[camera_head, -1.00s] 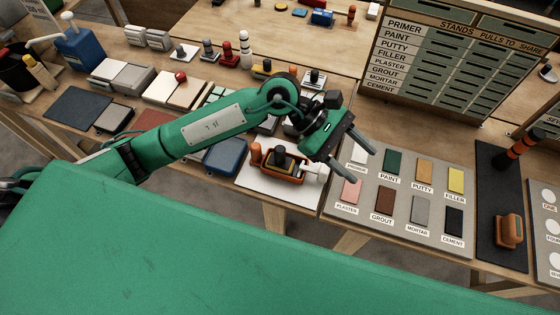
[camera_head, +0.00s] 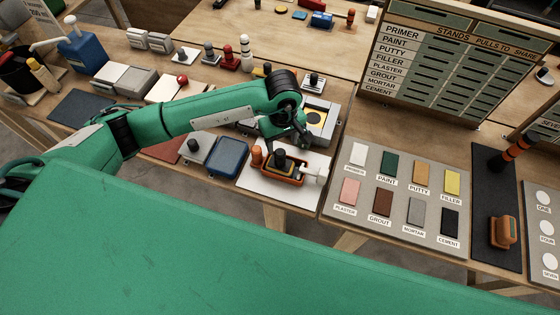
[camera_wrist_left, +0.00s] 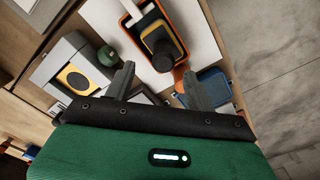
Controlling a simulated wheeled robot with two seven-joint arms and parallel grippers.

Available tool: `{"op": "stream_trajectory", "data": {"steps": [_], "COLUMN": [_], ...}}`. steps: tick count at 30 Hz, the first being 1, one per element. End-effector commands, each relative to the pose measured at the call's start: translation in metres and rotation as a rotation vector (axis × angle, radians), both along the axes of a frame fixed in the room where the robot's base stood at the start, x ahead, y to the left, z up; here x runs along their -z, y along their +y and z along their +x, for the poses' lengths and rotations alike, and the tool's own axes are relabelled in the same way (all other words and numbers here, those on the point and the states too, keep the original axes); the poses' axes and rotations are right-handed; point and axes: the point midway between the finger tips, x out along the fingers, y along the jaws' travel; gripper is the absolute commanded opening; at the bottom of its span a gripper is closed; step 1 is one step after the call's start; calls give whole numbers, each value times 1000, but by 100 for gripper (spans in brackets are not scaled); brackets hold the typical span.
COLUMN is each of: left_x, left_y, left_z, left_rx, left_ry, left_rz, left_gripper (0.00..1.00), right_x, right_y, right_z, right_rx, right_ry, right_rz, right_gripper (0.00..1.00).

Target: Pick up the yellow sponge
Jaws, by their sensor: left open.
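An orange tray (camera_head: 297,180) holds a dark block with a black knob (camera_head: 280,157) and a yellow edge. In the left wrist view the yellow layer (camera_wrist_left: 153,24) shows around the dark block, beside the tray's orange wall (camera_wrist_left: 176,27). I cannot tell for certain that this yellow layer is the sponge. My right gripper is not in view.
The tray is on a white board (camera_head: 257,183). A blue pad (camera_head: 227,158) lies to its left. A grey sample board (camera_head: 378,228) with several coloured tiles is to its right. A labelled drawer cabinet (camera_head: 450,80) stands behind. The table's front edge is close.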

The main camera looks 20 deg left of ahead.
Motion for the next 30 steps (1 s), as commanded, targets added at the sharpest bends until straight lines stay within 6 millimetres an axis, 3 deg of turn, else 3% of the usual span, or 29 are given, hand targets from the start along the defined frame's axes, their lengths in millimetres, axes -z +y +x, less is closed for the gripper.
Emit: {"op": "stream_trajectory", "data": {"steps": [10, 19, 27, 28, 30], "left_x": [23, 60, 66, 66, 66], "left_y": [2, 5, 6, 6, 6], "left_z": [-2, -3, -3, -3, -3], "left_rx": [-2, -1, 0, 0, 0], "left_ry": [4, 3, -1, -1, -1], "left_rz": [0, -1, -1, -1, -1], "left_gripper": [55, 55, 55, 53, 40], "right_x": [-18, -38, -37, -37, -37], "right_y": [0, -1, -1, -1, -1], "right_z": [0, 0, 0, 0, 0], "right_rx": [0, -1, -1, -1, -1], "right_ry": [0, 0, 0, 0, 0], "right_rz": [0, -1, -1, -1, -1], "right_gripper": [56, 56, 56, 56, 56]}}
